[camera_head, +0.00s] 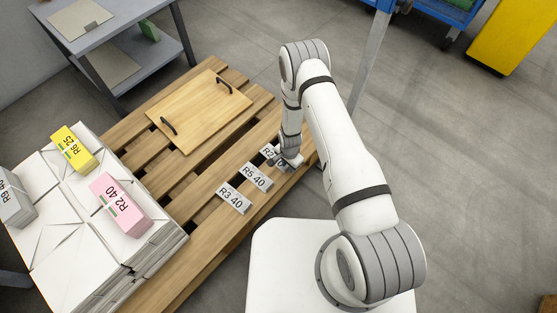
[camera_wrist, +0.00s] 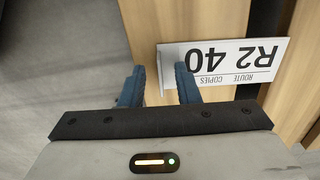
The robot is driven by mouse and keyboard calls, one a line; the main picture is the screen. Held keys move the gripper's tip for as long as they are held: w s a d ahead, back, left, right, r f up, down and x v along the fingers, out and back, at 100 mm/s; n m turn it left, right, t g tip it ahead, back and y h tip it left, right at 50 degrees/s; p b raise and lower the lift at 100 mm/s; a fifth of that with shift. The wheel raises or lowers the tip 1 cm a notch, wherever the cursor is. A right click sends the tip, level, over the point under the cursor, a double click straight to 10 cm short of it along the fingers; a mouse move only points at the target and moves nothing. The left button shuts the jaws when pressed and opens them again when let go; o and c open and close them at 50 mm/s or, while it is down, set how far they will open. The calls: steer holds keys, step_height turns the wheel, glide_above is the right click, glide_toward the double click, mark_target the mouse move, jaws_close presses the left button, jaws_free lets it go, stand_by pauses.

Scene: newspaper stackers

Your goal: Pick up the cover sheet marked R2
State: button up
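The R2 40 cover sheet (camera_wrist: 222,64) is a white card lying on the wooden pallet slats, upside down in the wrist view. In the head view the R2 sheet (camera_head: 267,151) is partly hidden by my gripper (camera_head: 289,163). In the wrist view my gripper (camera_wrist: 160,85) has two blue fingers spread apart with nothing held between them. The right finger overlaps the left part of the sheet, and the left finger is off to its left. I cannot tell whether the finger touches the sheet.
Cards R5 40 (camera_head: 257,176) and R3 40 (camera_head: 234,198) lie beside it on the pallet (camera_head: 196,253). A wooden board with two black handles (camera_head: 199,109) lies farther back. White stacks (camera_head: 68,266) carry a pink R2 40 bundle (camera_head: 119,204) and a yellow R6 25 bundle (camera_head: 74,150).

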steer(key=shift+r, duration=0.1)
steer(key=shift+c, duration=0.3)
jaws_close()
